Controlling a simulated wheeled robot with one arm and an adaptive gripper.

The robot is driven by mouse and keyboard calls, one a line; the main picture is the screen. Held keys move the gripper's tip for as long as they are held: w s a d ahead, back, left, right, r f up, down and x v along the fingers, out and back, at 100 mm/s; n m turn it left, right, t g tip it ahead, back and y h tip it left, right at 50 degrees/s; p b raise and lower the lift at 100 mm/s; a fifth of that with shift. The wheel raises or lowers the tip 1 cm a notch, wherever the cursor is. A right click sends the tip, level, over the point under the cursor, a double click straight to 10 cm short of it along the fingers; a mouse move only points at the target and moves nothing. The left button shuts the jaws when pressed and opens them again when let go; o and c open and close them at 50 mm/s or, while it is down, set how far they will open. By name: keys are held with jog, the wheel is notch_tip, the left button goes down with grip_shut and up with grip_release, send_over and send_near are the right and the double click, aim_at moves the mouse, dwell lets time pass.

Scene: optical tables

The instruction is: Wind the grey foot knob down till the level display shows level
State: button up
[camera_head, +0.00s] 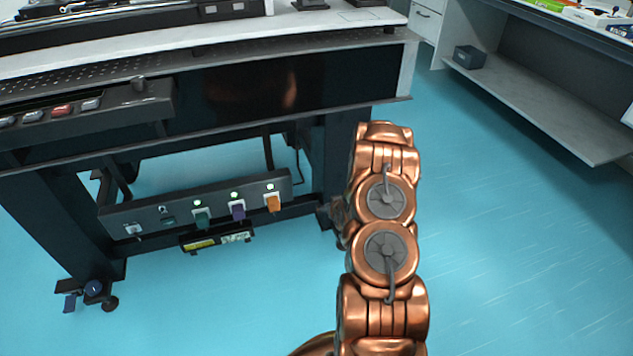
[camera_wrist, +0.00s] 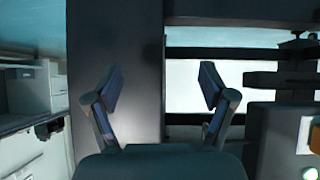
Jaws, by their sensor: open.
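My gripper (camera_wrist: 162,87) is open and empty in the wrist view, its two dark fingers spread apart. A dark upright table leg (camera_wrist: 115,35) fills the view behind the left finger and the gap. In the head view my copper arm reaches toward the right leg (camera_head: 335,145) of the optical table, and the gripper itself is mostly hidden behind it. The foot of that leg is also largely covered by my arm. I cannot make out a grey foot knob in either view. A small yellow and white panel (camera_head: 217,237) hangs below the socket rail; I cannot tell whether it is the level display.
The socket rail (camera_head: 150,217) with green, purple and orange plugs spans between the legs. A control box (camera_head: 140,100) juts from the table front. The blue floor is clear on the right, before a bench with a low shelf (camera_head: 540,100).

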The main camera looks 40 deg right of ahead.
jog(key=a+r+n+g+y+p, duration=0.1)
jog(key=a+r+p, duration=0.3)
jog(key=r, duration=0.8)
jog(key=shift+w+a+g, duration=0.4)
jog(key=shift+w+a, duration=0.05)
jog(key=shift+a, duration=0.4)
